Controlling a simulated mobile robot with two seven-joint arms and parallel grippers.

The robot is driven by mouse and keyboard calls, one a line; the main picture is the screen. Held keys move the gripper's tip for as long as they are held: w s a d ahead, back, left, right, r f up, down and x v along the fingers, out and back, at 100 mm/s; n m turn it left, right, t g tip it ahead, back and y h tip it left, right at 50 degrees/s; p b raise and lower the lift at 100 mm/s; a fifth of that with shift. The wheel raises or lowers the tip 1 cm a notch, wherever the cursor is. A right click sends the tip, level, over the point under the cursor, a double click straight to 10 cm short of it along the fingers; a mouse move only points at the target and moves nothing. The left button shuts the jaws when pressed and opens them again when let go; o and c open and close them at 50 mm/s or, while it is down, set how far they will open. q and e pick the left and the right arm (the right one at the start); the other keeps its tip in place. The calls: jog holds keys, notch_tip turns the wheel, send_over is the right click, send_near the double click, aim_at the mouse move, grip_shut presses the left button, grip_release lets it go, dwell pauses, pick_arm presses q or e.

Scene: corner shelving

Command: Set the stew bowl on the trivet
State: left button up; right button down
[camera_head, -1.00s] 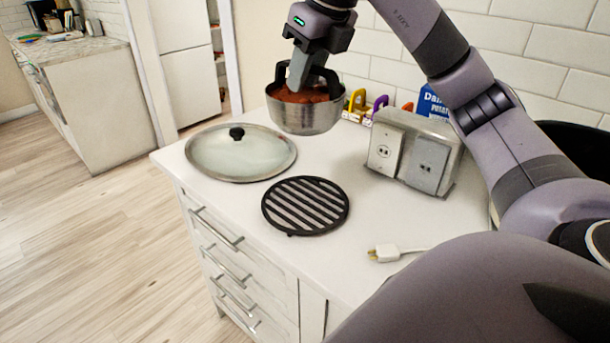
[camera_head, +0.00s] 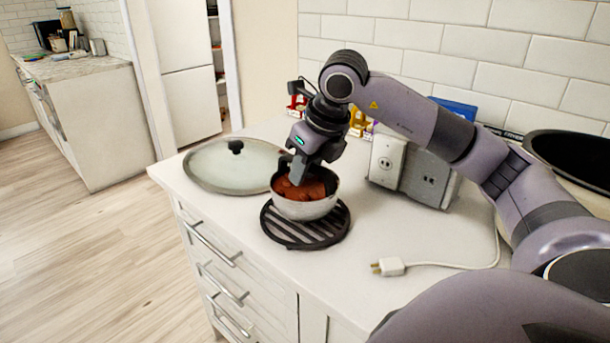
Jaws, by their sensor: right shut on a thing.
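The stew bowl (camera_head: 305,208) is a metal bowl with reddish-brown stew in it. It is upright, over the back part of the black round slatted trivet (camera_head: 303,238), whose front slats show below it. I cannot tell whether the bowl's base touches the trivet. My right gripper (camera_head: 299,176) points down at the bowl's far side and is shut on the bowl; its fingertips are partly hidden by the rim and stew. My left gripper is not in view.
A glass lid with a black knob (camera_head: 232,166) lies left of the bowl, close to it. A metal outlet box (camera_head: 412,172) stands to the right. A white plug (camera_head: 390,266) with its cord lies in front. Small colored packets (camera_head: 359,123) stand behind my right gripper.

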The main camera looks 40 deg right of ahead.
jog(key=shift+f, duration=0.6)
jog(key=shift+f, duration=0.2)
jog(key=c, duration=1)
grip_release()
jog(key=shift+o, duration=0.2)
jog(key=shift+r, duration=0.1)
jog(key=shift+r, duration=0.25)
jog(key=p+v, duration=0.1)
jog(key=v, duration=1)
jog(key=shift+s+r, duration=0.2)
jog(key=shift+r, duration=0.15)
